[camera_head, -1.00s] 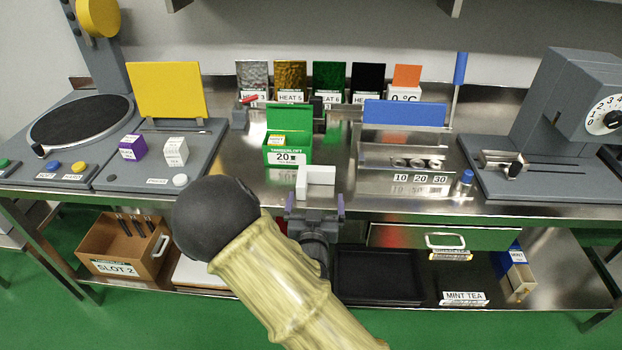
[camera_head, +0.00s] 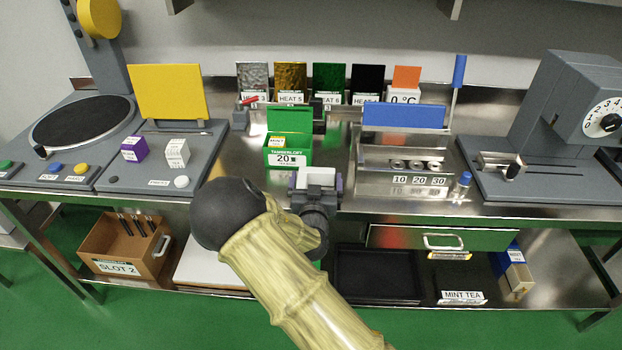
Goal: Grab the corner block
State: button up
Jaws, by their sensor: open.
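The white corner block (camera_head: 317,176) sits near the front edge of the steel counter, in front of the green box. My gripper (camera_head: 316,184) is at the block, its purple-tipped fingers open to the left and right of it. The gripper body covers the block's lower front. I cannot tell whether the fingers touch it.
The green tea box (camera_head: 288,157) stands open just behind the block. A blue-backed rack (camera_head: 404,116) with several weights is to the right. A black tray (camera_head: 376,277) and a brown box (camera_head: 123,249) are on the lower shelf.

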jog(key=shift+w, duration=0.45)
jog(key=c, duration=0.8)
jog(key=shift+r, duration=0.1)
jog(key=shift+c, duration=0.2)
notch_tip(320, 180, up, 10)
jog(key=shift+a, duration=0.1)
dwell(0.6)
